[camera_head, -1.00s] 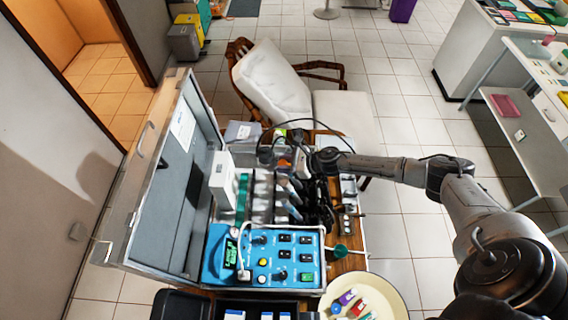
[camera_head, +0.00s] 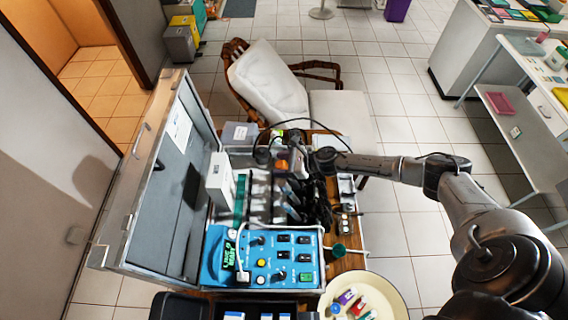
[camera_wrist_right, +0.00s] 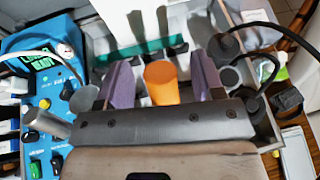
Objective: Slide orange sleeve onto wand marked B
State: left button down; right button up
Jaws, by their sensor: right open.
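The orange sleeve (camera_wrist_right: 161,83) stands between the two purple-padded fingers of my right gripper (camera_wrist_right: 163,82) in the right wrist view. The fingers are apart, with a gap on each side of the sleeve. In the head view the sleeve is a small orange patch (camera_head: 282,165), and my right gripper (camera_head: 294,158) is beside it at the far end of the case. Dark wands with cables (camera_head: 312,200) sit in the case to the right of the sleeve. I cannot read a B mark on any wand. My left gripper is out of view.
A blue control unit (camera_head: 225,262) fills the near part of the open case, whose lid (camera_head: 165,200) stands up on the left. A white box (camera_head: 220,180) stands beside the lid. A round cream tray (camera_head: 390,290) with small coloured items is at the near right.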

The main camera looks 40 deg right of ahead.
jog(key=shift+s+d+r, duration=0.15)
jog(key=shift+s+d, duration=0.15)
jog(key=shift+s, duration=0.1)
jog(key=b+v, duration=0.2)
jog(key=v, duration=1)
jog(key=shift+s+d+r+b, duration=0.2)
jog(key=shift+s+b, duration=0.05)
jog(key=shift+b, duration=0.1)
